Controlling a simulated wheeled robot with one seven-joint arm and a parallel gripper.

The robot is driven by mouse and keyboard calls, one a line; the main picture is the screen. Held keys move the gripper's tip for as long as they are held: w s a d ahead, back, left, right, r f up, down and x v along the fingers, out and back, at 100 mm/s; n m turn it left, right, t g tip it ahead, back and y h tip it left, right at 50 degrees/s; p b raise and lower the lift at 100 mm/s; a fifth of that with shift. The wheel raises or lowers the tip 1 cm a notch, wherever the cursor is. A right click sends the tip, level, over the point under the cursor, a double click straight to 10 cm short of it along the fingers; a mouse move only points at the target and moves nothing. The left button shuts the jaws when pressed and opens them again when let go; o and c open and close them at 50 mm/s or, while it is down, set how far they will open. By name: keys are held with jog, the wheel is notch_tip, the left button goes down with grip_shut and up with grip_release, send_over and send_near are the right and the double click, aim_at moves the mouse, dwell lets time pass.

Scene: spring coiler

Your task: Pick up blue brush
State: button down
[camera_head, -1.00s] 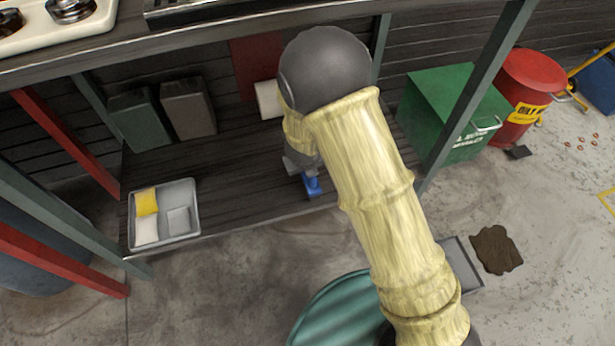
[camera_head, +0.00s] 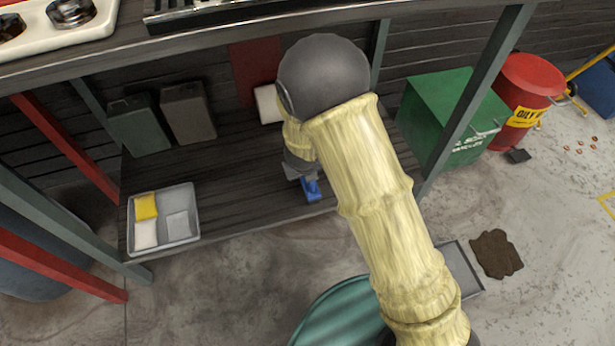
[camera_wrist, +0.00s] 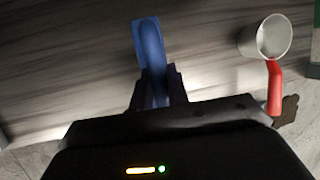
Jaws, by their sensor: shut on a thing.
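The blue brush (camera_head: 311,189) shows at the end of my arm, over the lower shelf of the bench. In the wrist view the blue brush (camera_wrist: 149,45) points away from my gripper (camera_wrist: 156,88), whose two dark fingers are shut around its near part. The gripper (camera_head: 298,166) is partly hidden behind my arm in the head view. I cannot tell whether the brush touches the shelf or is slightly above it.
A white cup with a red handle (camera_wrist: 268,40) is right of the brush in the wrist view. A grey bin (camera_head: 185,226) with yellow and white items sits at the shelf's left. Posts (camera_head: 480,90) frame the shelf. A green box (camera_head: 440,105) stands to the right.

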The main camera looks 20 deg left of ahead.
jog(key=shift+r, duration=0.1)
jog(key=shift+r+p, duration=0.75)
jog(key=shift+p, duration=0.05)
notch_tip(320, 180, up, 3)
jog(key=p, duration=0.2)
jog(key=shift+f+p, duration=0.2)
jog(key=shift+p, duration=0.1)
jog(key=s+d, duration=0.2)
jog(key=s, duration=1.5)
jog(key=shift+s+f, duration=0.35)
jog(key=shift+s, duration=0.05)
